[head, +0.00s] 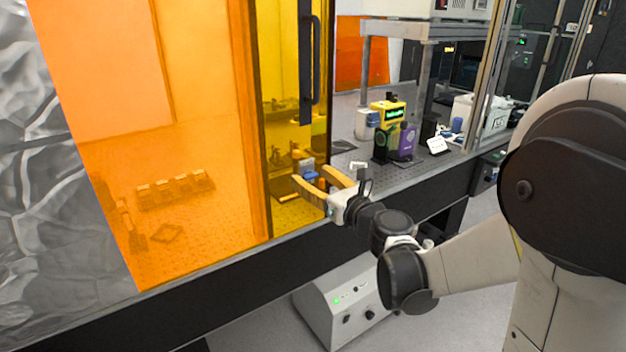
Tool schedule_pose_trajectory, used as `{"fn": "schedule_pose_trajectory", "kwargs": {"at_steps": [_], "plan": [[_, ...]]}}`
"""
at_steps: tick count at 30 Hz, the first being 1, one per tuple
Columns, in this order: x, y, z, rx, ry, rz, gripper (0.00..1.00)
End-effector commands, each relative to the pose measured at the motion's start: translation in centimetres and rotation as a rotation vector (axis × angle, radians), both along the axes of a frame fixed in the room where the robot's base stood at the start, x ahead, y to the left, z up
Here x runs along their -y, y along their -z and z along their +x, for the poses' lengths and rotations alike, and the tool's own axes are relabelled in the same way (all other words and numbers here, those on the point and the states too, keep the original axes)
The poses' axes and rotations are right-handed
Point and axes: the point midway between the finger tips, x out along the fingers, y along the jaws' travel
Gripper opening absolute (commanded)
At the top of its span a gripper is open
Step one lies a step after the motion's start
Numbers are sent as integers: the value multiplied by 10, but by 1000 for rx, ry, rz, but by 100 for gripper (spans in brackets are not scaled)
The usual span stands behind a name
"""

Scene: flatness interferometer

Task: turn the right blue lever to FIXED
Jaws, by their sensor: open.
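My gripper (309,174) is open, with its two tan fingers apart and pointing left and away at the bench's front edge. A small blue-grey part (308,164) shows just beyond the fingertips, seen against the yellow panel. It may belong to a blue lever, but it is too small to tell, and I cannot tell whether the fingers touch it. No FIXED marking can be read. The fingers and wrist hide part of the area around it.
Orange panels (90,70) and a yellow panel (283,60) with a black handle (309,75) stand along the bench. A yellow device (388,112), a purple box (403,141) and a white box (480,112) stand farther right. A grey control box (345,300) sits below.

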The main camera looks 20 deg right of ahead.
Motion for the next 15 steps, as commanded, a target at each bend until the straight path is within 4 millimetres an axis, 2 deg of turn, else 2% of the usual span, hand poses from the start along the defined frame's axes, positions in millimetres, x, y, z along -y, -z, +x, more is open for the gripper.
{"fn": "schedule_pose_trajectory", "kwargs": {"at_steps": [3,8,9,15], "plan": [[0,0,0,0,0,0,56],[0,0,0,0,0,0,7],[0,0,0,0,0,0,4],[0,0,0,3,0,-9,4]]}}
